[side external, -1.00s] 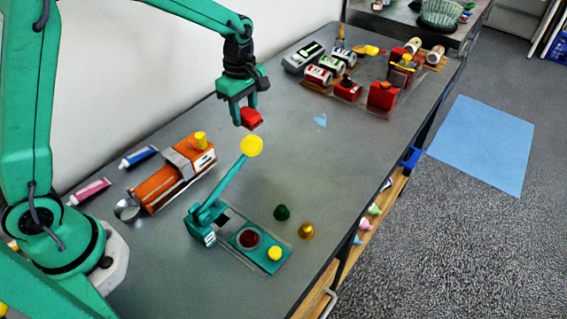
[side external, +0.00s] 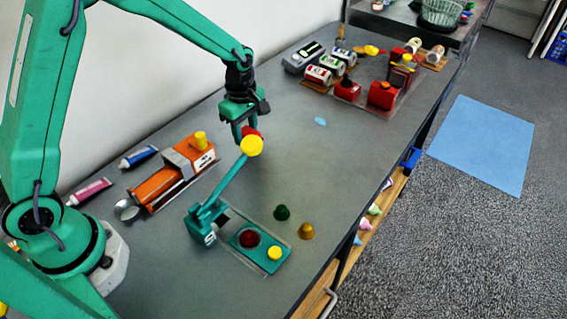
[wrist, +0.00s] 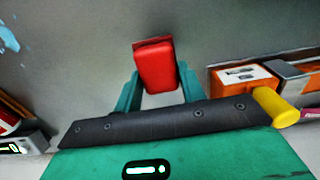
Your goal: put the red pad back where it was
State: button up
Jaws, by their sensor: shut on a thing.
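The red pad (wrist: 155,66) is held between the fingers of my gripper (wrist: 158,92) in the wrist view. In the side external view my gripper (side external: 243,133) is shut on the pad (side external: 253,132), above the grey table. The pad is partly hidden there by the yellow ball on the teal lever (side external: 224,186). The lever belongs to a teal station (side external: 240,238) with a dark red round spot (side external: 249,239) and a yellow button (side external: 275,253). I cannot tell the exact gap between pad and table.
An orange machine (side external: 170,188) stands left of my gripper, with blue and pink tubes beside it. Green (side external: 282,213) and gold (side external: 306,231) cones stand right of the station. Red blocks and cans stand at the back. A small blue patch (side external: 320,121) marks otherwise clear table.

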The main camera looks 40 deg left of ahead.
aim_at(245, 130)
jog(key=shift+f, duration=1.85)
jog(key=shift+f, duration=0.1)
jog(key=o, duration=0.9)
jog(key=shift+o, duration=0.2)
notch_tip(245, 130, up, 12)
jog(key=shift+r, duration=0.1)
